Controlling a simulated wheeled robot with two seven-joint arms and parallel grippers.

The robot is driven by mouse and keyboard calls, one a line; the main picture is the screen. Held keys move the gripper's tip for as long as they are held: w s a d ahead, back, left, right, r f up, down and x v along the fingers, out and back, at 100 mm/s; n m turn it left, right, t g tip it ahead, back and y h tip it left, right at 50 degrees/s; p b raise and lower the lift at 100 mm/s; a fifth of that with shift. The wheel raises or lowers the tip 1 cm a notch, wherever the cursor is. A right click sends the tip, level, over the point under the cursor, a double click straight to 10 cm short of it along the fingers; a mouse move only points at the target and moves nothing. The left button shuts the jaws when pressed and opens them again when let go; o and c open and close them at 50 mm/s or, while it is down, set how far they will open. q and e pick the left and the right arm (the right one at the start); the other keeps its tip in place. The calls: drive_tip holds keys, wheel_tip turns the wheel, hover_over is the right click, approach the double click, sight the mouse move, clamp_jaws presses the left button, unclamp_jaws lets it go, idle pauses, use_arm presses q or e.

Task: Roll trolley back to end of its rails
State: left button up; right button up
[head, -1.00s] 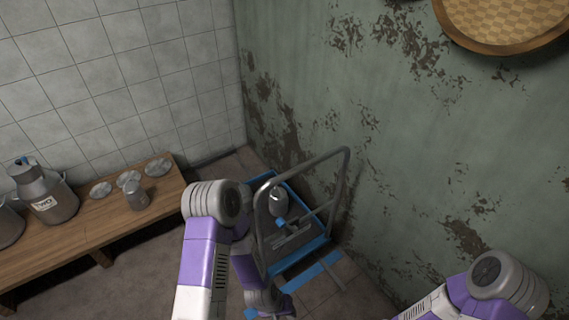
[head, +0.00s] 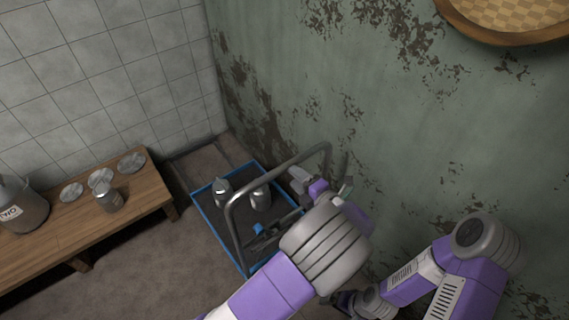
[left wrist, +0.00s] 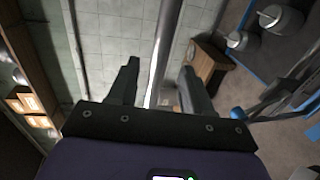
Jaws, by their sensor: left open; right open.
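The trolley is a low dark tray with a blue rim (head: 207,221) and a tall grey tube handle (head: 288,164), standing beside the green wall. Two metal cans (head: 222,190) and a dark tool-like item with a blue part (head: 258,229) show on it. My left gripper (head: 303,180) is open at the right part of the handle. In the left wrist view, the handle tube (left wrist: 168,50) runs between the open fingers (left wrist: 160,85); I cannot tell whether they touch it. My right gripper (head: 348,302) is low, partly hidden behind my left arm. The rails are not clearly visible.
A wooden bench (head: 150,188) with metal lids (head: 131,162), a small can (head: 109,199) and a milk churn (head: 22,208) stands at the left. The green wall (head: 400,130) is close on the right. Bare floor (head: 150,260) lies between bench and trolley.

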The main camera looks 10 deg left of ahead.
sight(285, 171)
use_arm(q)
drive_tip(key=b+x, duration=0.1)
drive_tip(key=x, duration=0.6)
drive_tip(key=shift+s, duration=0.1)
drive_tip(key=shift+c, duration=0.3)
clamp_jaws()
